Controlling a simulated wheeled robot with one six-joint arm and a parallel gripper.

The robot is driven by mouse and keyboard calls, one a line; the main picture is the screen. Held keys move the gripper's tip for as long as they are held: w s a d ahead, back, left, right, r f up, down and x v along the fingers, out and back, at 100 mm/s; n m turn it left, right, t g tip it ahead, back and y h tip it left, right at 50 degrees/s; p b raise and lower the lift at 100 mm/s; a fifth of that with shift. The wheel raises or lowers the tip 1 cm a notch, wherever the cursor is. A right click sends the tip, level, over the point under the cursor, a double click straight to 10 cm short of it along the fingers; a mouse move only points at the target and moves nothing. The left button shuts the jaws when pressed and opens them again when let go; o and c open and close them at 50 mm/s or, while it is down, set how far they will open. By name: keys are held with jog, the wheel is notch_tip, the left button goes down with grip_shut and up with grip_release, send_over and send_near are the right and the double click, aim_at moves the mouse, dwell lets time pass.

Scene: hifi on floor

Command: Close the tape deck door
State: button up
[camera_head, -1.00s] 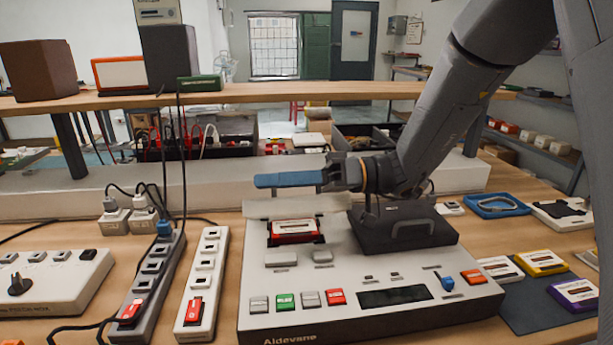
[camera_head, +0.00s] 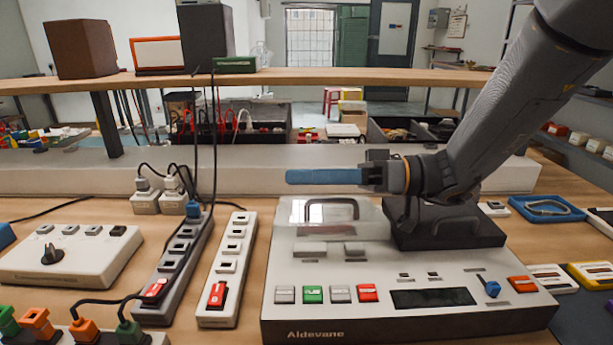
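The tape deck (camera_head: 440,270) is a pale box marked Aldevane, with coloured buttons along its front. Its door (camera_head: 288,222), a glossy, see-through panel with a dark arched outline, lies over the cassette well at the back left. I cannot tell whether it sits fully flush. The red cassette does not show through it. My gripper (camera_head: 300,176) is above the door's back part, its blue fingers pointing left and seen side-on. A small gap seems to separate them from the door. I see nothing held, and the finger opening is hidden.
A dark block with a handle (camera_head: 450,226) stands on the deck's back right, under my arm. Power strips (camera_head: 228,270) and a white switch box (camera_head: 72,258) lie to the left. Cassettes (camera_head: 590,275) and a blue tray (camera_head: 547,208) lie right. A wooden shelf (camera_head: 300,80) spans the back.

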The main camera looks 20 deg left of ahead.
notch_tip(320, 180, up, 10)
jog(key=shift+b, duration=0.35)
dwell(0.4)
